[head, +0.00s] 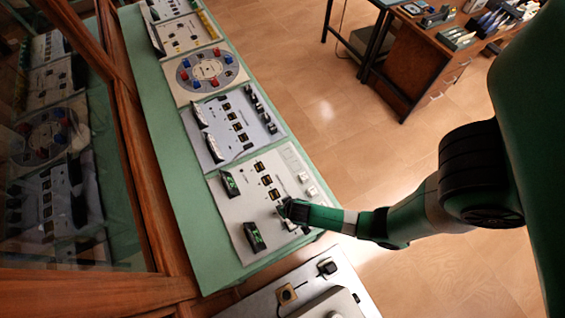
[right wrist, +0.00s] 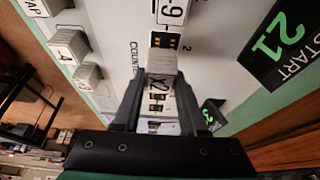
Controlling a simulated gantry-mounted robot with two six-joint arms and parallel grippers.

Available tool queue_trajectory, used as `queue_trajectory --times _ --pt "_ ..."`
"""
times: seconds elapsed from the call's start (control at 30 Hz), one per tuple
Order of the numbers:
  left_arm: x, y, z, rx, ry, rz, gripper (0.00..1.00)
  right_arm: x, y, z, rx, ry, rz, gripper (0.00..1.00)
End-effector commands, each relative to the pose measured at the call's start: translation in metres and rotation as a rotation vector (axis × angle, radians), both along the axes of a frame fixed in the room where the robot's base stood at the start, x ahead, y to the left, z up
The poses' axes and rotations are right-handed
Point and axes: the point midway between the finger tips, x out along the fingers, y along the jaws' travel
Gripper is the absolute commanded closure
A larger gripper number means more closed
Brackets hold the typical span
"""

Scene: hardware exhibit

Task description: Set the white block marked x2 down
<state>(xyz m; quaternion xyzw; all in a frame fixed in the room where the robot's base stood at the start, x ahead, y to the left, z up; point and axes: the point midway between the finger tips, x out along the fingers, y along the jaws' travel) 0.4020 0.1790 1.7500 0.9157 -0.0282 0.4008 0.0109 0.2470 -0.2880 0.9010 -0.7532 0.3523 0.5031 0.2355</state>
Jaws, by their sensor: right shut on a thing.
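My right gripper (head: 285,209) reaches in from the right over the white panel (head: 236,212) on the green table. In the right wrist view, my right gripper (right wrist: 161,82) is shut on the white block marked x2 (right wrist: 161,63), with the mark facing the camera. A dark slot with gold-coloured parts (right wrist: 164,41) shows just beyond the block. I cannot tell whether the block touches the panel. The block is too small to make out in the head view. My left gripper is not in view.
A white block marked -9 (right wrist: 171,11) is close beyond the slot. Blocks marked A (right wrist: 68,44) and PAP (right wrist: 42,6) lie to its left. A black START sign with green 21 (right wrist: 270,44) stands at right. Other exhibit panels (head: 212,75) continue along the table.

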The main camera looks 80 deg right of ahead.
Motion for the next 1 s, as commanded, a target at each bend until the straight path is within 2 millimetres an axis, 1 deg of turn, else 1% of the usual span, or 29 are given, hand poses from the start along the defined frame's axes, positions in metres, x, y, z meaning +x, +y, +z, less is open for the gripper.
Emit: queue_trajectory --times 0.03,0.2,0.27,0.37,0.43,0.5,0.73,0.87,0.9,0.97,1.0 --pt "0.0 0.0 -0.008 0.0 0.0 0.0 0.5 0.003 -0.002 -0.008 -0.001 -0.001 -0.001 1.0" --pt "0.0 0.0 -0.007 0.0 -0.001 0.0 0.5 0.006 -0.003 -0.007 0.0 0.0 0.0 1.0" --pt "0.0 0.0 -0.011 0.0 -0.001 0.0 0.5 0.007 -0.004 -0.011 0.0 0.0 0.0 1.0" --pt "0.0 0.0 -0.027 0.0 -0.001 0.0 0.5 0.014 -0.008 -0.026 -0.001 -0.001 -0.001 1.0" --pt "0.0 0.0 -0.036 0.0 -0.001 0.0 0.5 0.012 -0.007 -0.04 0.0 0.003 0.0 1.0" --pt "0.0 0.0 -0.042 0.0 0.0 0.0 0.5 0.013 -0.007 -0.049 0.0 0.002 0.001 1.0" --pt "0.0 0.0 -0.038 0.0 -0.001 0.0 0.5 0.013 -0.007 -0.046 0.0 0.0 0.0 1.0" --pt "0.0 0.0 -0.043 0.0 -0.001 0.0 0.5 0.012 -0.007 -0.051 0.0 0.0 0.0 1.0" --pt "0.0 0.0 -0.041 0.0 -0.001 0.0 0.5 0.012 -0.007 -0.05 0.0 0.0 0.0 0.53" --pt "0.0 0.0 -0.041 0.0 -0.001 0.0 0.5 0.013 -0.007 -0.049 0.0 0.0 0.0 0.42" --pt "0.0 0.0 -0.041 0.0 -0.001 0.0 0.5 0.012 -0.007 -0.049 0.0 0.0 0.0 0.35"
